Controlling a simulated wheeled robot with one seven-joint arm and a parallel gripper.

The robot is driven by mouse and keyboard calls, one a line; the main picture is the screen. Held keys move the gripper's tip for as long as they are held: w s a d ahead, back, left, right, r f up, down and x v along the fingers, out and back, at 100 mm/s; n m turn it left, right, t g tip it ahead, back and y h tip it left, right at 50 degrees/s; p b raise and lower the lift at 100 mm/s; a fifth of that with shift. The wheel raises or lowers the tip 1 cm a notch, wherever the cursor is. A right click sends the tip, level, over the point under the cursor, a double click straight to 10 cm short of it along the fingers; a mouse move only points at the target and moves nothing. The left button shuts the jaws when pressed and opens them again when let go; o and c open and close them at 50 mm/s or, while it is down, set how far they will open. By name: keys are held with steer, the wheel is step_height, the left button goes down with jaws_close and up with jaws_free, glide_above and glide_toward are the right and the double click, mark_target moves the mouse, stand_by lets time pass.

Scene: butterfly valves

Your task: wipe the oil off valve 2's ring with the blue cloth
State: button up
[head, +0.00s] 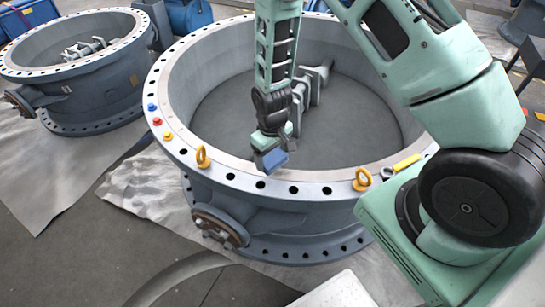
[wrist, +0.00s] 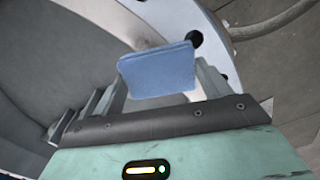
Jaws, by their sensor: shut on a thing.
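My gripper (head: 270,150) is shut on the blue cloth (head: 275,161), a folded pad held between its fingers. The gripper points down at the near inner edge of the large near valve's pale ring (head: 237,178). In the wrist view the cloth (wrist: 157,70) spans the two fingers, with the ring (wrist: 180,18) and a dark bolt hole behind it. I cannot tell whether the cloth touches the ring. No number shows on either valve, and I cannot make out oil on the ring; the gripper and cloth hide part of it.
Yellow lifting eyes (head: 203,157) and (head: 362,180) stand up from the near ring. A yellow-handled tool (head: 406,163) lies at its right. Blue, red and yellow caps sit at its left. A second valve (head: 75,75) stands at the back left. Sheeting lies on the floor beneath.

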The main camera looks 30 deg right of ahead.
mark_target(273, 156)
steer(key=shift+r+p, duration=1.05)
steer(key=shift+r, duration=0.7)
steer(key=shift+d, duration=0.15)
